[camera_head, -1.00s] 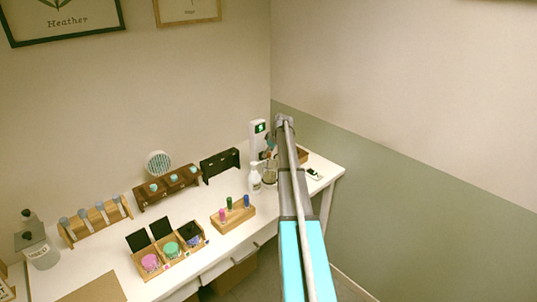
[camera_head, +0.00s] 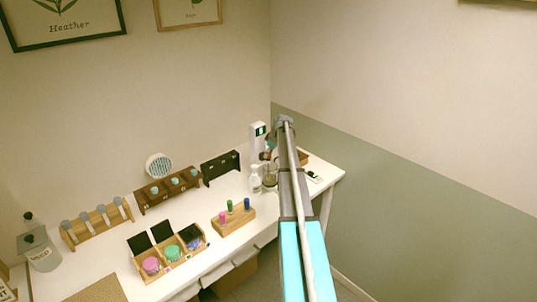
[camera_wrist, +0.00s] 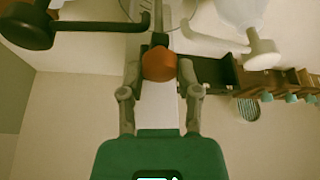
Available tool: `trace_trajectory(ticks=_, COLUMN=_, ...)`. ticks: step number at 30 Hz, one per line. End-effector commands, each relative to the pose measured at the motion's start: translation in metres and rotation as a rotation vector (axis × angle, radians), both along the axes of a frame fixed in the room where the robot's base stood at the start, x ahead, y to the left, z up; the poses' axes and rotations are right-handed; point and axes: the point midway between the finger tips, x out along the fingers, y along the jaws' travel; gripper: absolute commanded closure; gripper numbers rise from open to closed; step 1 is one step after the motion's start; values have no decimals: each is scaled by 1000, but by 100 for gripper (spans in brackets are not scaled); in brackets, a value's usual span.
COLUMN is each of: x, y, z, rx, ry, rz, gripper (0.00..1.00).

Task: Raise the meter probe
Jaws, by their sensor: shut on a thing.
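In the wrist view, my gripper (camera_wrist: 159,68) has its two fingers closed on a rounded orange-brown piece, which looks like the grip of the meter probe (camera_wrist: 158,63). The rest of the probe is not clear. In the head view, a small orange spot, probably the same probe (camera_head: 267,156), shows just left of my arm, and my fingers are mostly hidden behind the arm. The white meter (camera_head: 257,135) with a green panel stands upright at the back of the table. A clear glass vessel (camera_head: 269,184) stands in front of it, partly hidden by my arm.
A white pump bottle (camera_head: 255,180) stands close left of the glass; its nozzle shows in the wrist view (camera_wrist: 262,52). A dark rack (camera_head: 220,167) stands behind. A wooden block with coloured vials (camera_head: 234,219) and an open box of jars (camera_head: 168,255) stand nearer. The table's right end has some free room.

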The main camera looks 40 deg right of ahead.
Motion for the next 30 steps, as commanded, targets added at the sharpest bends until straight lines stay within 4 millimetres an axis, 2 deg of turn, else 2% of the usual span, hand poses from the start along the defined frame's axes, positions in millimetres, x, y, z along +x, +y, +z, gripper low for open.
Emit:
trace_trajectory(ticks=1, x=0, y=0, z=10, rx=0, ry=0, rz=0, gripper=100)
trace_trajectory(ticks=3, x=0, y=0, z=16, rx=0, ry=0, rz=0, gripper=100)
trace_trajectory(ticks=30, x=0, y=-1, z=92, rx=-1, ry=-1, rz=0, gripper=100)
